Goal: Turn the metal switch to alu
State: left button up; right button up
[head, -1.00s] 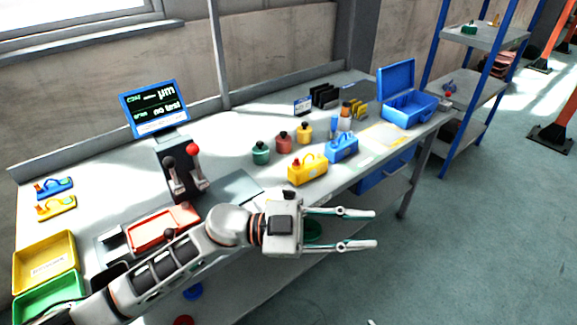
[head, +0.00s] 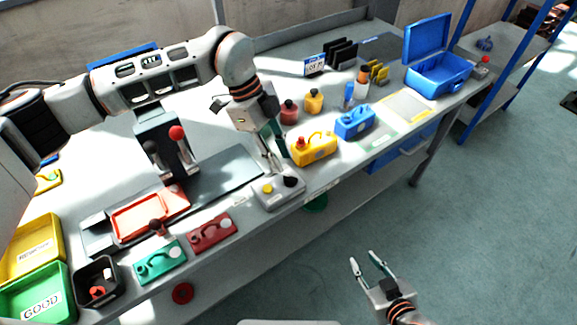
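A small grey box (head: 272,200) with a yellow knob (head: 267,189) and a black knob (head: 290,181) sits near the bench's front edge. I cannot read any marking on it, nor tell for sure which knob is the metal switch. My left gripper (head: 273,170) points down at the back of this box, its tips close to or touching it. Its fingers overlap a dark green shape behind, so its opening is unclear. My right gripper (head: 364,259) is open and empty, low over the floor in front of the bench.
A stand with red-topped and black levers (head: 176,133) is left of the box. A yellow canister (head: 315,148) and a blue canister (head: 355,122) stand to the right. Red (head: 212,232) and green (head: 160,262) flat parts lie at front left.

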aim_at(291, 177)
pick_arm(q)
jog(key=x, duration=0.5)
jog(key=shift+d+f, duration=0.2)
jog(key=shift+f, duration=0.1)
grip_shut()
